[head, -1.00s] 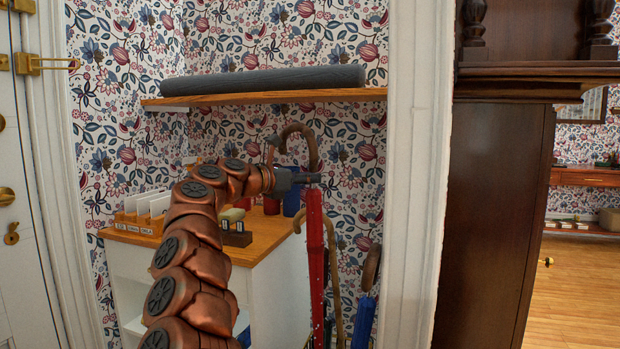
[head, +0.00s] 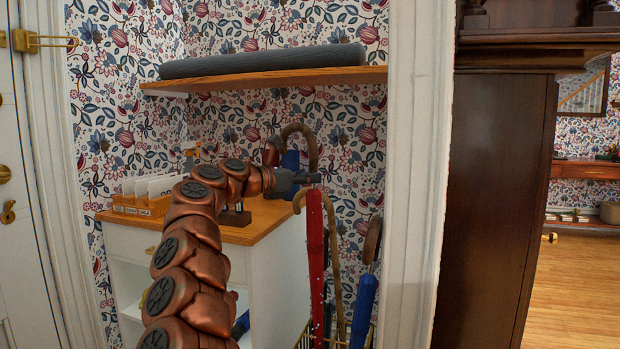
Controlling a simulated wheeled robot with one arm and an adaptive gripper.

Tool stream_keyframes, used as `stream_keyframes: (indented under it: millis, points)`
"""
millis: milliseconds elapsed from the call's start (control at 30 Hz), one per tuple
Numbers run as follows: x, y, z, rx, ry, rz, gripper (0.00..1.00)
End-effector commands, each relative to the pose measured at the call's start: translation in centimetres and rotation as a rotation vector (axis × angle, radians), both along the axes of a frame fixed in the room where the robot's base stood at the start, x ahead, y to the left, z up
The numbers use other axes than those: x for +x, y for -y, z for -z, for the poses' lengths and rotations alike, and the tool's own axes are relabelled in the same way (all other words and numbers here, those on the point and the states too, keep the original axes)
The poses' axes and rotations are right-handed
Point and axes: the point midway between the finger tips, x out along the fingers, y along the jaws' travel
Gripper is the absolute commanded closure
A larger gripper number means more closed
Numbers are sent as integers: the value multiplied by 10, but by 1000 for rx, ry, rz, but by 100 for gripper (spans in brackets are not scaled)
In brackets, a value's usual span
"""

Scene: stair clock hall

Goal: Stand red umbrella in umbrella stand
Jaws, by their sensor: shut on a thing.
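The red umbrella (head: 315,250) hangs upright, with its brown crook handle (head: 299,130) at the top. My gripper (head: 306,180) is shut on it just below the crook, where handle meets red cloth. The umbrella stand (head: 371,337) shows only as a bit of brassy wire rim at the bottom edge of the head view. A blue umbrella (head: 364,308) with a brown handle and a light wooden cane (head: 335,265) lean there. The red umbrella's lower end is cut off by the picture edge, so I cannot tell whether it is inside the stand.
A white cabinet (head: 275,300) with a wooden top stands left of the umbrella, holding a card box (head: 141,206). A shelf (head: 265,80) with a grey roll (head: 262,61) is above. A white door frame (head: 417,180) and dark wooden case (head: 495,210) stand right.

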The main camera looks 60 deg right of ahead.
Motion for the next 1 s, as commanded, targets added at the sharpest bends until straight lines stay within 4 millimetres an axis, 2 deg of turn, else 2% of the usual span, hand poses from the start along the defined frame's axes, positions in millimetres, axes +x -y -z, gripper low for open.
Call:
stream_keyframes:
  millis: [1000]
  points:
    - [1,0,65,-1,0,-1,100]
